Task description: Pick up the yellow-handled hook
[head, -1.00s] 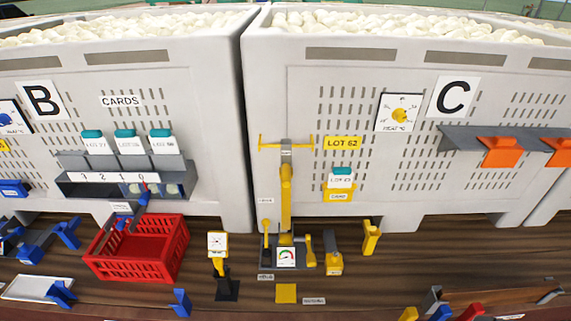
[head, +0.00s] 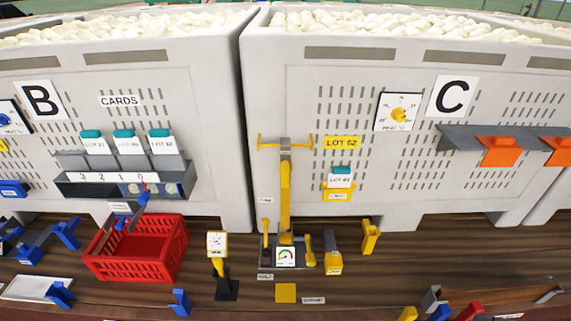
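A yellow handle end (head: 408,314) shows at the bottom edge, right of centre. It is cut off by the picture edge, so I cannot tell whether a hook is on it. Next to it are a blue handle (head: 440,313) and a red handle (head: 468,312), with a grey piece (head: 431,298) above the blue one. Another yellow upright piece (head: 371,236) stands on the wooden surface in front of bin C; I cannot tell if it is a hook. Neither of my grippers shows in the head view.
A yellow-and-grey stand with a gauge (head: 286,256) is at centre. A red basket (head: 140,252) and a yellow-and-black post (head: 218,265) are left of it. Large grey bins (head: 215,130) rise behind. The wooden surface (head: 450,255) is mostly bare at the right.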

